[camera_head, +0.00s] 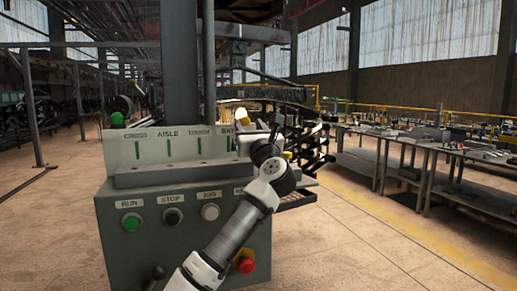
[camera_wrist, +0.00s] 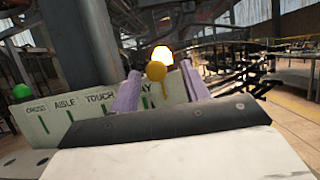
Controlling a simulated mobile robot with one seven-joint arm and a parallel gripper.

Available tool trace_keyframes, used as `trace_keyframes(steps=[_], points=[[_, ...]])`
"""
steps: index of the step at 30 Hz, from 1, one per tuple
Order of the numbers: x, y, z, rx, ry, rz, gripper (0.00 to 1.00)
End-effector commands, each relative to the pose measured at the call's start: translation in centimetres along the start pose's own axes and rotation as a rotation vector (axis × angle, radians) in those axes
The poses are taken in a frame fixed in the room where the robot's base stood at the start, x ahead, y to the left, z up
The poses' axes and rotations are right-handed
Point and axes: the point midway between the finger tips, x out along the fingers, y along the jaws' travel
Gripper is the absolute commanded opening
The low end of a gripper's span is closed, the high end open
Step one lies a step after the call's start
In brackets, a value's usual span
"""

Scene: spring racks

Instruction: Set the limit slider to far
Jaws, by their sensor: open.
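No part in view is legibly marked as the limit slider, so I cannot tell which part it is. The grey-green control box (camera_head: 115,222) carries an upright panel (camera_head: 123,152) with green slots marked CROSS, AISLE, TOUCH and a partly hidden label. My gripper (camera_wrist: 160,68) is open at the panel's right end. In the wrist view a yellow round knob (camera_wrist: 155,71) shows between its fingers, with a glowing lamp (camera_wrist: 162,54) behind it. I cannot tell whether the fingers touch the knob. My arm hides the box's right part in the head view.
A green ball (camera_head: 117,119) tops the panel's left end. Workbenches (camera_head: 430,165) stand at right; open floor lies between.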

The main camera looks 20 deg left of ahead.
Motion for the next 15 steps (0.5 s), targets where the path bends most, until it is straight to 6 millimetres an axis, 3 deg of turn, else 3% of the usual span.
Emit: trace_keyframes(steps=[7,15], points=[[-5.7,0.0,-0.3,-0.003,-0.002,-0.003,0.46],[-8.7,0.0,-0.1,-0.001,-0.001,-0.001,0.46]])
